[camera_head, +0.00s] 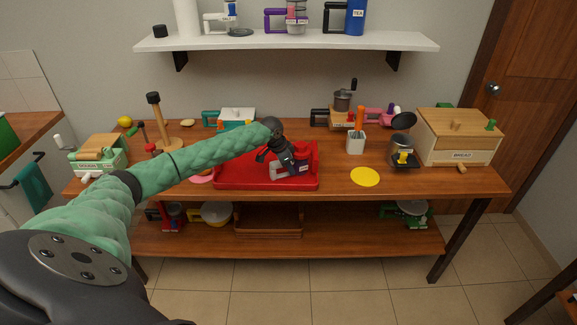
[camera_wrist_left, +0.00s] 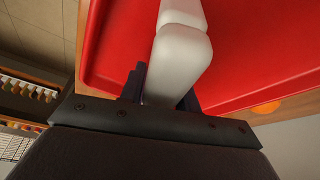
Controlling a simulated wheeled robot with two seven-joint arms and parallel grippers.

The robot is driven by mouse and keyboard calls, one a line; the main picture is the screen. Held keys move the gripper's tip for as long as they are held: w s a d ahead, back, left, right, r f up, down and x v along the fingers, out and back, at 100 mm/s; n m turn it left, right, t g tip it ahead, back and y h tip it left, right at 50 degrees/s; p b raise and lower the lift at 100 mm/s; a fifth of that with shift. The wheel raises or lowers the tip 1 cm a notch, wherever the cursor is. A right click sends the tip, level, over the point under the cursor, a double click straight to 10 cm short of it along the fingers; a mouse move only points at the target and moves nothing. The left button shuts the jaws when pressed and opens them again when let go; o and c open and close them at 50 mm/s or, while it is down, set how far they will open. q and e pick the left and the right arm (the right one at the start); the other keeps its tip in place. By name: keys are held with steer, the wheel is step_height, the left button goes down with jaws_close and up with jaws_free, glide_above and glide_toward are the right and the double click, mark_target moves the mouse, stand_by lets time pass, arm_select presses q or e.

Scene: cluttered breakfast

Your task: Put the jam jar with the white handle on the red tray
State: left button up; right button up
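The red tray (camera_head: 232,182) lies on the wooden table, near its front middle. My left gripper (camera_head: 283,165) is over the tray's right part, pointing down. A white handle (camera_head: 290,170) shows at its fingers in the head view. In the left wrist view the white handle (camera_wrist_left: 182,50) sits between the two dark fingers (camera_wrist_left: 162,95), with the red tray (camera_wrist_left: 245,55) behind it. The fingers look closed on it. The jar's body is mostly hidden, and I cannot tell whether it touches the tray.
A red item (camera_head: 307,152) stands at the tray's right rear. A yellow disc (camera_head: 365,176) lies to the right, near a dark-based dispenser (camera_head: 404,155) and a wooden bread box (camera_head: 458,140). A white utensil cup (camera_head: 356,144) stands behind. A wall shelf (camera_head: 290,41) hangs above.

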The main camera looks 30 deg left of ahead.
arm_select(q)
steer(key=o, duration=0.3)
steer(key=shift+r, duration=0.1)
steer(key=shift+s+r, duration=0.1)
steer(key=shift+r, duration=0.15)
steer(key=b+v, duration=0.3)
steer(key=v, duration=0.8)
steer(key=shift+s+a+r, duration=0.1)
steer(key=shift+r, duration=0.1)
arm_select(e)
step_height(320, 180, up, 11)
steer(key=w+a, duration=0.2)
steer(key=shift+w+f, duration=0.2)
steer(key=shift+w, duration=0.05)
